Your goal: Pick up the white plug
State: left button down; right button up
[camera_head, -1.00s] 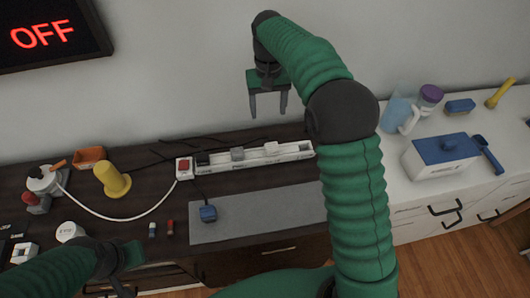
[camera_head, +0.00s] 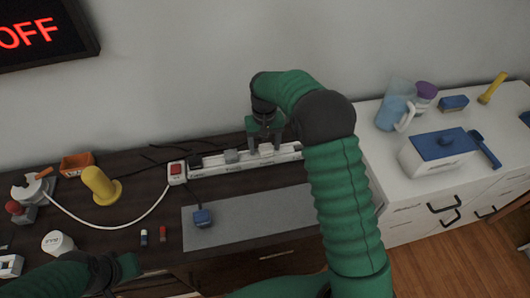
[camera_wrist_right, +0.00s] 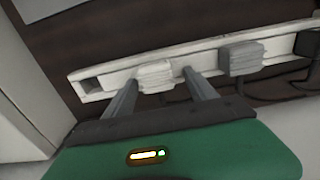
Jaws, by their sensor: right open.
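The white plug (camera_wrist_right: 155,75) sits in the white power strip (camera_wrist_right: 105,78), near one end of it. My right gripper (camera_wrist_right: 160,84) is open, with one finger on each side of the plug in the wrist view; I cannot tell whether they touch it. In the head view the right gripper (camera_head: 264,146) is down at the strip (camera_head: 215,168) and mostly hides the plug. A grey plug (camera_wrist_right: 242,57) sits beside it in the strip. My left gripper (camera_head: 118,268) is at the lower left, its fingers unclear.
A red switch (camera_head: 175,169) is at the strip's left end. A yellow object (camera_head: 99,184) and an orange tray (camera_head: 77,163) stand to the left. A white counter (camera_head: 395,165) is on the right.

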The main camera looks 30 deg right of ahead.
jog(key=shift+d, duration=0.2)
jog(key=c, duration=0.4)
grip_shut()
